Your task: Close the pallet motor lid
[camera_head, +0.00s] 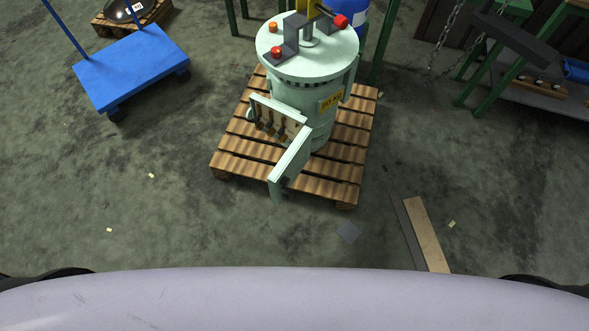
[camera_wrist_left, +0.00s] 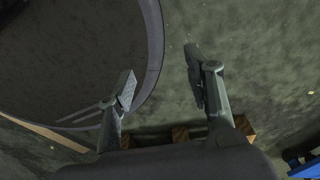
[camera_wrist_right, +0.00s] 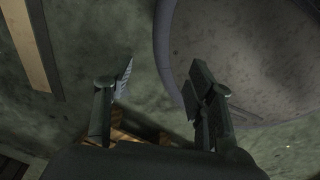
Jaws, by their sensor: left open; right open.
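The pale green motor (camera_head: 307,85) stands upright on a wooden pallet (camera_head: 230,150) in the head view. Its lid (camera_head: 290,158) is swung open on the front, sticking out toward me to the right of an open box (camera_head: 278,117) with coppery parts inside. My left gripper (camera_wrist_left: 160,82) is open and empty in the left wrist view. My right gripper (camera_wrist_right: 158,82) is open and empty in the right wrist view. Neither gripper shows in the head view, and both are apart from the lid.
A blue cart (camera_head: 130,68) stands at the back left. Green-legged tables (camera_head: 470,75) stand at the right. The floor in front of the pallet is mostly clear.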

